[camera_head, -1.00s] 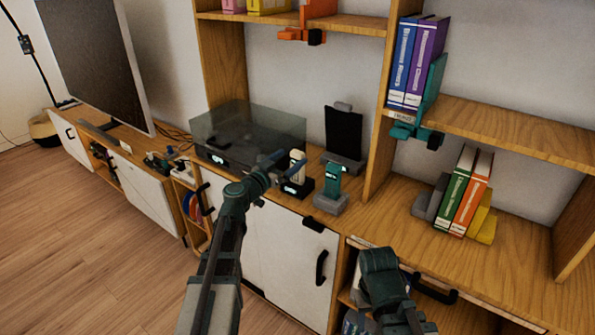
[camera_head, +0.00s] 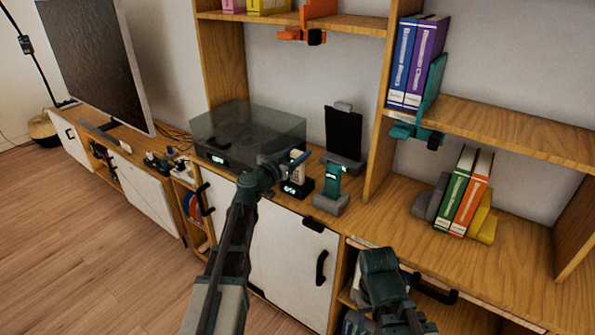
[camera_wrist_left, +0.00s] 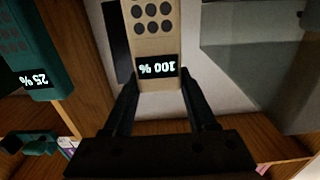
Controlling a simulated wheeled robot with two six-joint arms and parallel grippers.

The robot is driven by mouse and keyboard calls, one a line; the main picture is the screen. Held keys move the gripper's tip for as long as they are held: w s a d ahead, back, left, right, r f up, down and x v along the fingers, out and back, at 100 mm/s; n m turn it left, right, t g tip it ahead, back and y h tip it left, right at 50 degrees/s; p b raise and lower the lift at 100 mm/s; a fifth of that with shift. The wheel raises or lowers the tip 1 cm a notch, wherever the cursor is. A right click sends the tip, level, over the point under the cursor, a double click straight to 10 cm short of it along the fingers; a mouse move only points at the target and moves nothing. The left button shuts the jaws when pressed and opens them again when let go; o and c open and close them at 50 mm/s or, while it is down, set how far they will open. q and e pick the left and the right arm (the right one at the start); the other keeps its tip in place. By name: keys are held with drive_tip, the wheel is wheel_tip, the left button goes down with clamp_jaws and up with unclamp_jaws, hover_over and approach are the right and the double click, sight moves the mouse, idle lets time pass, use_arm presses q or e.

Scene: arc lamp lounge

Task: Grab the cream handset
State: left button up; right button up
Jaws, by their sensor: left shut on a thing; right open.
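The cream handset (camera_head: 298,174) stands upright at its dark dock (camera_head: 303,190) on the cabinet top, partly hidden by my left gripper (camera_head: 296,160). In the left wrist view the cream handset (camera_wrist_left: 152,48) shows round dark buttons and a display reading 100 %, upside down. My left gripper (camera_wrist_left: 158,82) is shut on its sides, one finger on each side. I cannot tell whether the handset is still seated in the dock. Part of my right arm is at the lower right of the head view, but its fingers do not show.
A teal handset (camera_head: 332,177) on a grey dock stands just right, reading 25 % in the wrist view (camera_wrist_left: 30,60). A glass-lidded turntable-like box (camera_head: 245,135) is on the left. A black panel (camera_head: 343,135) stands behind. The cabinet top on the right is partly clear.

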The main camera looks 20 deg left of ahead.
use_arm(q)
clamp_jaws()
drive_tip(key=shift+r, duration=0.1)
